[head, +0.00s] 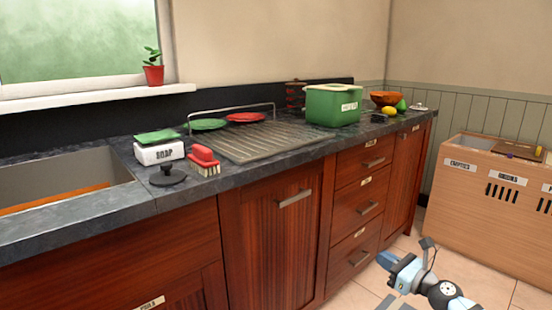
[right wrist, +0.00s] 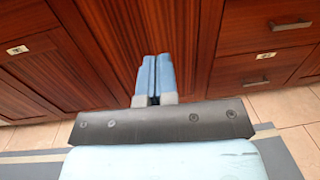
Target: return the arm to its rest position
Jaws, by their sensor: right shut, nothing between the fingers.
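My right gripper (head: 386,262) is low at the bottom right of the head view, in front of the wooden cabinets and above the tiled floor. In the right wrist view its two blue fingers (right wrist: 154,75) are together with nothing between them. They point toward a dark red cabinet front (right wrist: 130,30) and appear apart from it. My right arm enters from the bottom right. My left gripper is in neither view.
A stone counter (head: 190,195) carries a sink, a soap box (head: 159,152), a red brush (head: 204,160), a drying rack and a green box (head: 334,104). A wooden bin unit (head: 480,190) stands at the right. Bare floor lies between it and the cabinets.

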